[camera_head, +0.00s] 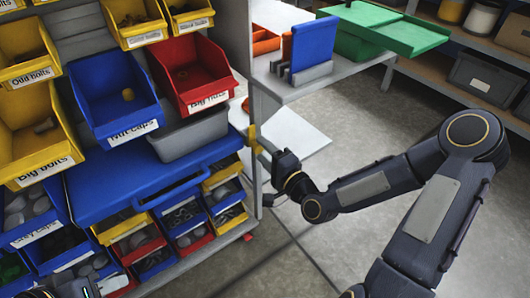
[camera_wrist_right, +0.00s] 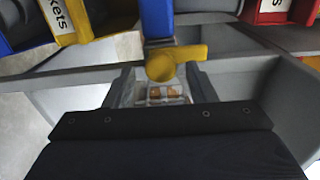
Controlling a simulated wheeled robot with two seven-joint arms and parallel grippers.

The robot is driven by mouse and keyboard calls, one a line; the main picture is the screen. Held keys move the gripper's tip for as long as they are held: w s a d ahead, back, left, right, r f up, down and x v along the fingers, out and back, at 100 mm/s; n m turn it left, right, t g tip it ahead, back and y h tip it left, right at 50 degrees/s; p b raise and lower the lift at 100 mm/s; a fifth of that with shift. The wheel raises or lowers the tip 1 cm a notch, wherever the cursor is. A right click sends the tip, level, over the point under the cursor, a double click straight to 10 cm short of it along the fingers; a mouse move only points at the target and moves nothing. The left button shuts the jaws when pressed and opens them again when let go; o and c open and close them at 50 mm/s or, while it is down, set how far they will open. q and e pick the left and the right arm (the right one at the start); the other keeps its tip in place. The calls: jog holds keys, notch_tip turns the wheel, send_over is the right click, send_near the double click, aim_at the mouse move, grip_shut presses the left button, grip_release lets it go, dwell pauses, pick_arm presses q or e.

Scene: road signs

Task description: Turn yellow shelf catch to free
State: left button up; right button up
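The yellow shelf catch (camera_head: 252,138) sits on the front upright edge of the shelving in the head view. In the right wrist view the catch (camera_wrist_right: 178,62) shows a round knob and a short lever pointing right. My right gripper (camera_head: 264,153) is right at the catch. In the wrist view its two fingers stand apart, and the gripper (camera_wrist_right: 162,80) is open with the knob between or just beyond the fingertips; contact is unclear.
A blue pull-out shelf or lid (camera_head: 150,180) lies left of the catch, among red, blue and yellow bins. A grey side shelf (camera_head: 345,66) holding a blue panel (camera_head: 313,42) and a green tray (camera_head: 385,30) stands above my right arm. Open floor lies below.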

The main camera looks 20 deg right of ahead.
jog(key=p+v, duration=0.1)
jog(key=v, duration=0.6)
jog(key=shift+s, duration=0.4)
jog(key=shift+d, duration=0.1)
